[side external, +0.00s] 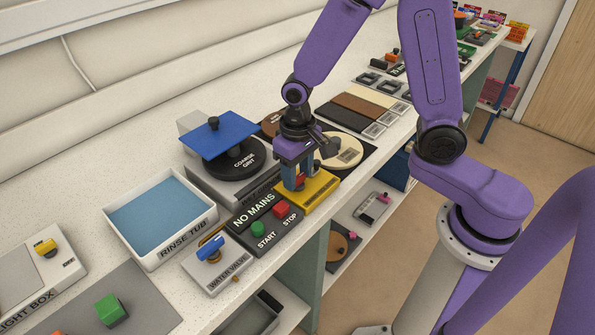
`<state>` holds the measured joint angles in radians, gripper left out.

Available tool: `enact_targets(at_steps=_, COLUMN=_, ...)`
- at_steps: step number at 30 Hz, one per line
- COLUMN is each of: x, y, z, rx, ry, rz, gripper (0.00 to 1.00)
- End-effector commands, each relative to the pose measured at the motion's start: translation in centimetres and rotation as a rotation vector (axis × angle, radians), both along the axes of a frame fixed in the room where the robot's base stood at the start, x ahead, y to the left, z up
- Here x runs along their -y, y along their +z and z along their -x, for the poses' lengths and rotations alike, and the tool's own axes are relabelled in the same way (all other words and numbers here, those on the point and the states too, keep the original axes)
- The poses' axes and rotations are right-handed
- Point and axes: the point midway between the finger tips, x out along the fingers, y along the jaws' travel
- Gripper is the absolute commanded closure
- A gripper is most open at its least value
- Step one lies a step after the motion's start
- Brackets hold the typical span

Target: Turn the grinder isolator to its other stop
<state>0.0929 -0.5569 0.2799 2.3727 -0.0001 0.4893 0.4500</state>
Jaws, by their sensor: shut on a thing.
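The grinder isolator is a yellow box (320,190) on the bench, right of the NO MAINS panel. A small red part, which looks like its handle (299,181), shows between my fingers. My gripper (297,182) points down over the left part of the yellow box and is shut on that red handle. The fingers hide most of the handle, so I cannot tell its exact angle. Any markings at its stops are hidden or too small to read.
The NO MAINS panel (262,230) with green START and red STOP buttons sits close on the left. Behind are the grinder (232,170) with a blue plate and round discs (340,150). The water valve (217,264) and rinse tub (160,217) stand farther left.

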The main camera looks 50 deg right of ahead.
Motion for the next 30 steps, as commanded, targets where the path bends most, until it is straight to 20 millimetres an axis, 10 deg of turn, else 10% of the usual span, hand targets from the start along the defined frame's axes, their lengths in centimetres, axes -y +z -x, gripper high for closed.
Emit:
enact_targets(at_steps=17, x=-0.02, y=0.07, z=0.02, rx=-0.001, ry=-0.033, rz=-0.001, gripper=0.84)
enact_targets(at_steps=18, x=-0.02, y=0.07, z=0.02, rx=-0.001, ry=-0.033, rz=-0.001, gripper=0.44)
enact_targets(at_steps=20, x=-0.02, y=0.06, z=0.01, rx=0.0, ry=-0.033, rz=-0.001, gripper=0.28)
enact_targets(at_steps=30, x=-0.03, y=0.19, z=-0.03, rx=0.001, ry=-0.03, rz=-0.001, gripper=0.28)
